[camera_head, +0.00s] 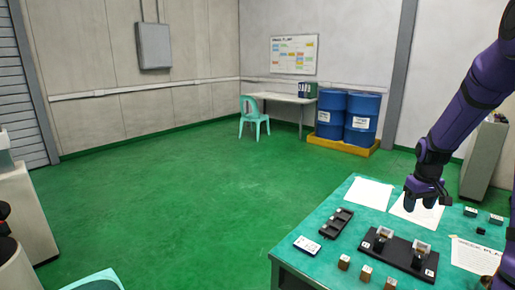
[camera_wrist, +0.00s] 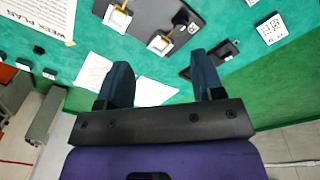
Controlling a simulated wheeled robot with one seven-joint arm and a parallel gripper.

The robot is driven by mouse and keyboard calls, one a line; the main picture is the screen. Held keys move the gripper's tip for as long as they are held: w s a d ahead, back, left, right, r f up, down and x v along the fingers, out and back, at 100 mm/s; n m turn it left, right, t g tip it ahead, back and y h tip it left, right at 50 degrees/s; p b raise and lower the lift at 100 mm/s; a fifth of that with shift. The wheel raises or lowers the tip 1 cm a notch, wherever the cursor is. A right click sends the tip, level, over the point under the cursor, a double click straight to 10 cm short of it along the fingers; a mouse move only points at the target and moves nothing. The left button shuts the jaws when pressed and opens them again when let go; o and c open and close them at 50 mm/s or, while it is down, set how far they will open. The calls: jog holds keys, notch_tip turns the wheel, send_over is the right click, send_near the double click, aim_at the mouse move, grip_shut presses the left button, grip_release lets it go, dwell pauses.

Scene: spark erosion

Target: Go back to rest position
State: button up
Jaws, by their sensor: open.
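My purple arm reaches in from the right in the head view, and my gripper (camera_head: 425,203) hangs above the green-topped table (camera_head: 350,197), over a white sheet. In the wrist view my gripper (camera_wrist: 163,85) shows two dark fingers spread wide with nothing between them. A black fixture plate (camera_head: 398,254) with two metal-topped holders stands on the table below the gripper; it also shows at the top of the wrist view (camera_wrist: 133,27).
On the table are a black tray (camera_head: 336,223), a white card-like device (camera_head: 307,245), several small brown blocks (camera_head: 366,273), small dark blocks (camera_head: 471,211) and a printed sheet (camera_head: 475,255). Blue drums (camera_head: 362,119) and a desk (camera_head: 285,98) stand far back. The green floor (camera_head: 200,190) is clear.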

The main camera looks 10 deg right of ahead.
jog(key=s+a+r+t, duration=0.1)
jog(key=s+a+r, duration=0.4)
jog(key=a+r, duration=0.4)
jog(key=s+a+r+t, duration=0.1)
jog(key=s+a+r, duration=0.3)
jog(key=a+r, duration=0.5)
jog(key=s+a+r+t, duration=0.1)
jog(key=s+a+r, duration=0.1)
jog(key=s+a, duration=0.3)
jog(key=s+a+r+t, duration=0.1)
jog(key=s+a, duration=0.4)
jog(key=s, duration=0.7)
jog(key=shift+s+r+n+t+y, duration=0.2)
jog(key=shift+r+n+t+y, duration=0.15)
jog(key=shift+r, duration=0.5)
